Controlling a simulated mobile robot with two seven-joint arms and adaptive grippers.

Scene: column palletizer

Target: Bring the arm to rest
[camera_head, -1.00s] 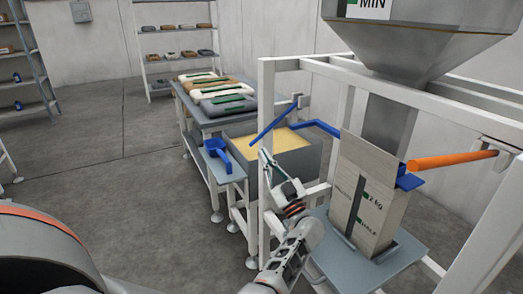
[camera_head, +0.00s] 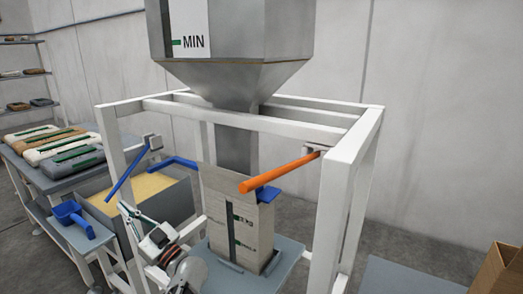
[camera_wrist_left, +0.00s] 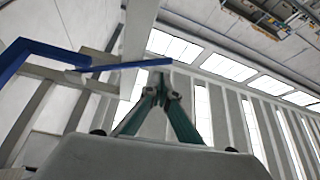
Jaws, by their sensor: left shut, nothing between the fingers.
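My left gripper (camera_head: 124,208) shows in the head view in front of the filling frame's left side, with its arm coming up from the bottom edge. Its fingers are shut with nothing between them. In the left wrist view the green-sided fingers (camera_wrist_left: 160,84) meet at the tips and point up toward the ceiling. A blue bar (camera_wrist_left: 125,67) shows behind the tips there; I cannot tell how far off it is. My right gripper is in neither view.
An open paper bag (camera_head: 238,222) stands under the hopper (camera_head: 235,70). An orange lever (camera_head: 280,172) sticks out from the white frame (camera_head: 345,170). A bin of yellow material (camera_head: 170,205), a blue scoop (camera_head: 73,217) and filled sacks (camera_head: 72,160) are left. A cardboard box (camera_head: 500,270) is right.

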